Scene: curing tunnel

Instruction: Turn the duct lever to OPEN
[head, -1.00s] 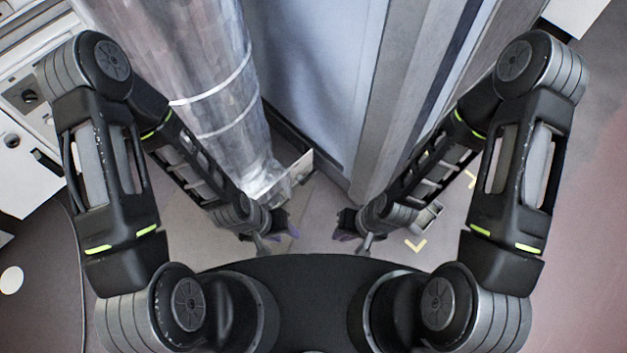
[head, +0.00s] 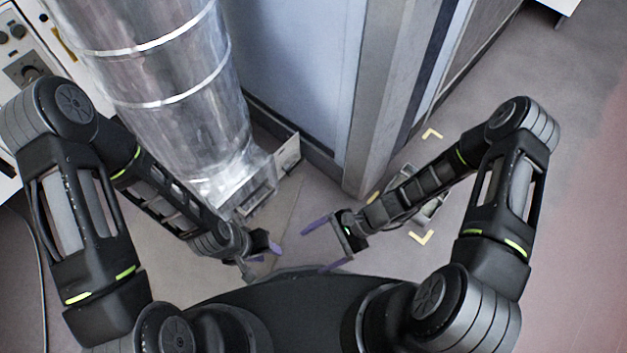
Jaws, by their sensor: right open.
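The silver duct (head: 165,70) runs down the left of centre and ends in a boxy metal foot with a flat grey plate (head: 288,155) beside it. I cannot make out a lever or an OPEN mark on it. My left gripper (head: 262,258) hangs below and right of the duct foot, apart from it; its jaws are seen too edge-on to tell their opening. My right gripper (head: 311,251) is open and empty, its purple fingers spread and pointing left, to the right of my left gripper.
A blue-grey cabinet wall (head: 300,70) with a grey corner post (head: 375,100) stands right of the duct. A white panel with knobs (head: 25,50) is at the left. A small grey object (head: 432,208) lies on the floor among yellow corner marks, partly behind my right arm. Floor at right is clear.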

